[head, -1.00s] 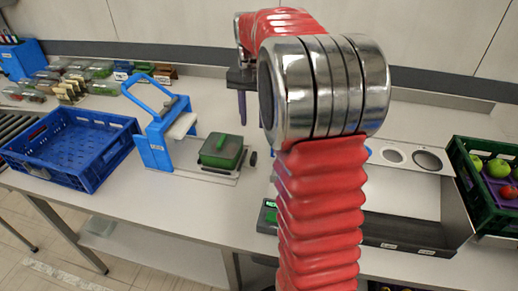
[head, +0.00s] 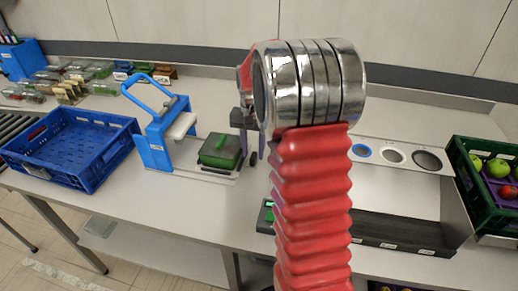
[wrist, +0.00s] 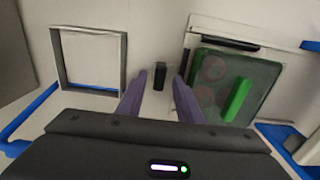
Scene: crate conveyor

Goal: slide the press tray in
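The blue press (head: 154,146) stands on the bench with its handle raised and a white pad. Its flat pale tray (head: 205,177) sticks out to the right and bears a green box (head: 219,151). In the wrist view the tray (wrist: 187,112) bears the box (wrist: 222,82), whose clear green lid shows round reddish shapes. A small black knob (wrist: 160,76) stands beside the tray. My gripper (wrist: 158,78) is open, its purple fingers on either side of the knob, with gaps showing. In the head view my gripper (head: 245,150) is just right of the box, partly hidden by my arm.
A blue crate (head: 112,153) is left of the press. A green crate (head: 466,185) of fruit stands far right. A panel with round holes (head: 395,154) lies right of my arm. A square frame (wrist: 122,62) shows in the wrist view. Bench in front of the press is clear.

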